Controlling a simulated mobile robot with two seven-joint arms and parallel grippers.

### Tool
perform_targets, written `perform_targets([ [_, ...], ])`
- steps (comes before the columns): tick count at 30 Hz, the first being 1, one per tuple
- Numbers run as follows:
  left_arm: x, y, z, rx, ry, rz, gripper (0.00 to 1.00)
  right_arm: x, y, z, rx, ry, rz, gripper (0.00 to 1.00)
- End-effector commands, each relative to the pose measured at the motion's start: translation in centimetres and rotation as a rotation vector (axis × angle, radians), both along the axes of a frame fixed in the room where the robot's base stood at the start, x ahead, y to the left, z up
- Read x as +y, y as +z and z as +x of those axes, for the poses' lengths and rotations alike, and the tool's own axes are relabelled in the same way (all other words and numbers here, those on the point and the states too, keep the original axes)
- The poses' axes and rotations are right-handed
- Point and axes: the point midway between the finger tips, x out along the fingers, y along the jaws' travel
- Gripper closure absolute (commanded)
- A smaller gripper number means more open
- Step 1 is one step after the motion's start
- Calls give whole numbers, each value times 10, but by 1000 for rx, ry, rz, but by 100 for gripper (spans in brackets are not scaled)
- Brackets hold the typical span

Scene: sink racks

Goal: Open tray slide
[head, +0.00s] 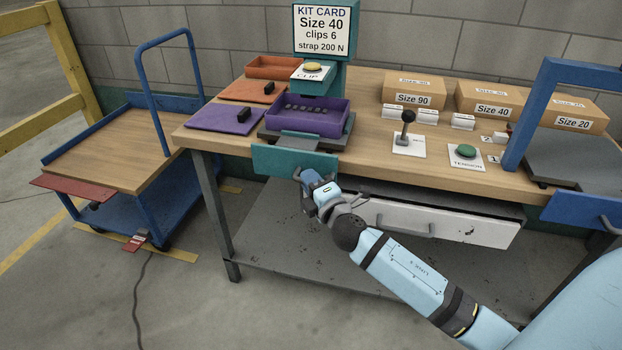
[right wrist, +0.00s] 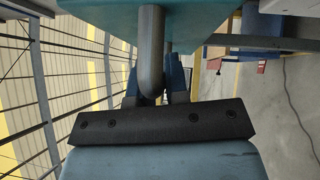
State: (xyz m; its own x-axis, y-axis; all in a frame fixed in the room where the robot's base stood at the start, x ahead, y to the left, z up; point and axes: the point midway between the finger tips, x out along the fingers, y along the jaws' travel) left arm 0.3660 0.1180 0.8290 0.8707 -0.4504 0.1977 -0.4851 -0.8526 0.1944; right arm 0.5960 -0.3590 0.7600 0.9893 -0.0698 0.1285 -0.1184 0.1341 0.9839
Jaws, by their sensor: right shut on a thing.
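The tray slide has a teal front panel (head: 270,160) at the table's front edge in the head view. A purple tray (head: 325,117) with several small dark pieces in it stands on the slide's base behind the panel. My right gripper (head: 303,178) is shut on the slide's handle at the panel's front. In the right wrist view, the grey handle bar (right wrist: 151,45) runs between the fingers of my right gripper (right wrist: 158,80), with the teal panel (right wrist: 100,18) behind it. Fingertip contact is partly hidden in the head view. My left gripper is not in view.
A white drawer (head: 455,222) stands partly out below the tabletop, right of my gripper. A lever (head: 407,130) and a green button (head: 466,151) sit on the table. A blue cart (head: 110,165) stands at left.

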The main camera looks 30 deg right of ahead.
Motion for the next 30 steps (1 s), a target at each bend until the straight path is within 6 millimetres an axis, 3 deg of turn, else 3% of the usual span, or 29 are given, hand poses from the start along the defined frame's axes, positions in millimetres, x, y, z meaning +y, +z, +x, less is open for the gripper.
perform_targets([
  [7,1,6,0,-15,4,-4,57,34,-1,-29,4,0,6,100],
  [18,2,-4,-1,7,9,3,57,92,-2,-79,3,0,4,100],
  [30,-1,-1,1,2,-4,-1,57,119,-1,-102,1,1,1,100],
])
